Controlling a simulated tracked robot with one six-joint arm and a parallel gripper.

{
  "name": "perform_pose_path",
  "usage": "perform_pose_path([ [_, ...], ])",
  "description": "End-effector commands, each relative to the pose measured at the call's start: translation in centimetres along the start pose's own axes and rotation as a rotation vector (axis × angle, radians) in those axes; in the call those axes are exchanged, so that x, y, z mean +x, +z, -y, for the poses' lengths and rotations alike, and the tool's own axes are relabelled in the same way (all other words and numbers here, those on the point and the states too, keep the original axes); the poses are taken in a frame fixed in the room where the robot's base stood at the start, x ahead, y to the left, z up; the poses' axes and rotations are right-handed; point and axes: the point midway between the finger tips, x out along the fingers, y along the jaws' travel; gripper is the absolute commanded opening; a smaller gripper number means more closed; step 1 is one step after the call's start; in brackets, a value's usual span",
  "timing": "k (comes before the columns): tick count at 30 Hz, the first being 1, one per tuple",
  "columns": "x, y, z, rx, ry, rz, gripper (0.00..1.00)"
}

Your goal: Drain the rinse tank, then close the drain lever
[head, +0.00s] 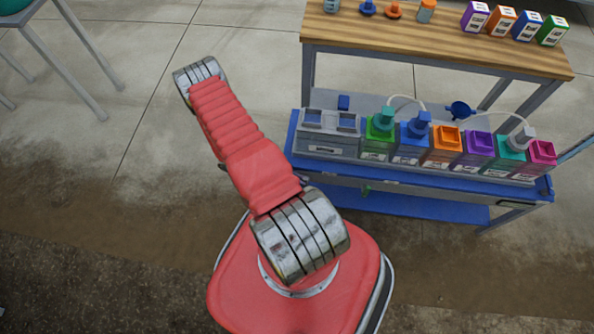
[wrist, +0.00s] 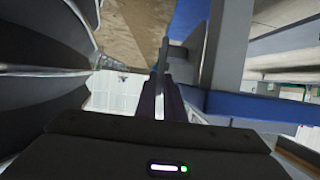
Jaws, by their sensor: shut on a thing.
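In the head view the grey rinse tank (head: 318,148), with two square openings on top, stands at the left end of the blue bench (head: 420,187). Whether it holds liquid cannot be told. A small green part (head: 366,190) hangs below the bench edge under the tank's right side. My gripper is hidden in the head view. In the wrist view my gripper (wrist: 166,98) has its dark fingers close together, shut on a thin grey bar (wrist: 164,56) that looks like the drain lever. Most of it is hidden by the fingers, so its angle is unclear.
Right of the tank stand coloured containers, including a green one (head: 378,143) and an orange one (head: 441,146), some joined by hoses. A wooden table (head: 430,45) with bottles and boxes stands behind. In the wrist view, a grey post (wrist: 222,62) is close right of the fingers.

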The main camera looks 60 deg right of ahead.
Motion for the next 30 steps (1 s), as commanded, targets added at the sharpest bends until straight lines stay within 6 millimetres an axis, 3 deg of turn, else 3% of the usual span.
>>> perform_pose_path([
  [7, -0.6, 0.2, 0.6, 0.006, -0.01, 0.011, 0.0],
  [8, -0.6, 0.2, 0.6, 0.006, -0.01, 0.011, 0.09],
  [16, -0.3, 0.1, 0.3, 0.005, -0.004, 0.007, 0.27],
  [25, -0.3, 0.0, 0.2, 0.004, -0.001, 0.004, 0.27],
  [30, -1.6, 0.1, 0.3, 0.004, -0.002, 0.005, 0.27],
])
